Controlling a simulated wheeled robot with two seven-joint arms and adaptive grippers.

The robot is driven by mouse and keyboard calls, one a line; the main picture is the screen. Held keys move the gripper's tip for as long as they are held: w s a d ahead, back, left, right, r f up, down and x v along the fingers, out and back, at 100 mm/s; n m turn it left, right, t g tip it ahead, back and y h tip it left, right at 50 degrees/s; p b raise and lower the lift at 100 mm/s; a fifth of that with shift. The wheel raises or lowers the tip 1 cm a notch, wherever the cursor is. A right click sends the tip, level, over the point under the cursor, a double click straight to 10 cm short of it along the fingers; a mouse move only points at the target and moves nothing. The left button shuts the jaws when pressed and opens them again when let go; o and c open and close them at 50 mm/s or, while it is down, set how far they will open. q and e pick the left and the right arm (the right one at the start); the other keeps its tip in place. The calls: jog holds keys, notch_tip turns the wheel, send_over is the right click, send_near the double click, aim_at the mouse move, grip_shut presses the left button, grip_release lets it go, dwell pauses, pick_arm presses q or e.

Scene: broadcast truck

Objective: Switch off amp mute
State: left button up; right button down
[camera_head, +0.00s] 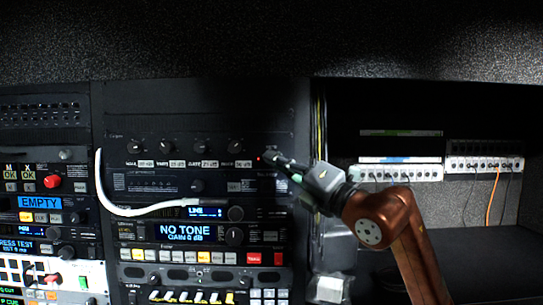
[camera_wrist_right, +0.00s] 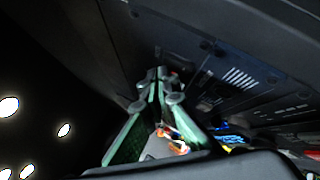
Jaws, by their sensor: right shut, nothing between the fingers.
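My right gripper (camera_head: 268,157) is at the right end of the rack, its fingertips close together beside the upper knob row. It is shut and empty. A small red light shows at its tip in the head view. The amp panel (camera_head: 190,146) has several dark knobs with white labels below them. I cannot make out which control is the amp mute; the gripper hides the panel's right end. In the right wrist view the green-padded fingers (camera_wrist_right: 158,85) meet near a dark panel with vent slots (camera_wrist_right: 240,78). I cannot tell whether they touch it. My left gripper is out of view.
A white cable (camera_head: 103,185) loops across the rack's left side. Below are a NO TONE display (camera_head: 187,232) and a red button (camera_head: 253,259). A left rack has a red knob (camera_head: 53,181). White patch strips (camera_head: 484,155) with cables stand at right.

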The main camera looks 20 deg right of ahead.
jog(key=shift+w+d, duration=0.1)
jog(key=shift+w, duration=0.15)
dwell(0.3)
jog(key=shift+s, duration=0.15)
jog(key=shift+s+a+f+b, duration=0.1)
jog(key=shift+s+a+b, duration=0.15)
jog(key=shift+s+b, duration=0.35)
jog(key=s+b, duration=0.1)
jog(key=s+a+b, duration=0.1)
jog(key=s, duration=0.1)
jog(key=s+b, duration=0.1)
jog(key=shift+s+a+f, duration=0.15)
jog(key=shift+s+f, duration=0.15)
jog(key=shift+s, duration=0.1)
dwell(0.4)
